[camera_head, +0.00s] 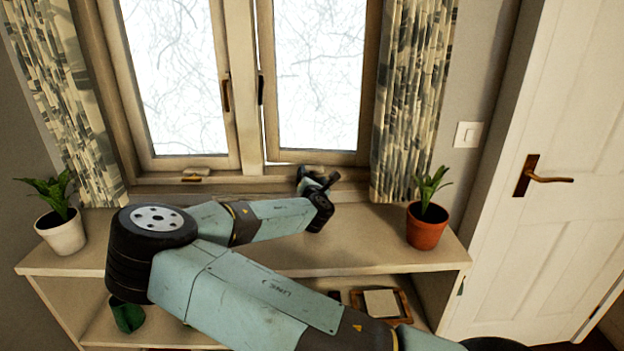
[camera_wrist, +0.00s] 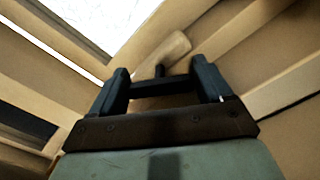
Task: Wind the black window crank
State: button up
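The window's right sash (camera_head: 318,75) stands slightly ajar, with a bright gap along its lower left edge. My gripper (camera_head: 322,183) is at the sill below this sash. A dark piece beside it (camera_head: 309,171) looks like the black crank, partly hidden by my gripper. In the wrist view my gripper (camera_wrist: 160,76) is open, its two dark fingers well apart. A tan bar (camera_wrist: 163,52) with a short dark peg (camera_wrist: 159,71) shows just beyond and between the fingertips. I cannot tell whether the fingers touch it.
The left sash (camera_head: 180,75) is shut, with a brass-coloured crank (camera_head: 195,175) below it. A white pot (camera_head: 62,232) and an orange pot (camera_head: 427,227) hold plants on the shelf (camera_head: 350,240). Curtains hang at both sides. A white door (camera_head: 540,230) stands at right.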

jog(key=o, duration=0.3)
jog(key=shift+d, duration=0.1)
jog(key=s, duration=1.3)
jog(key=shift+s, duration=0.35)
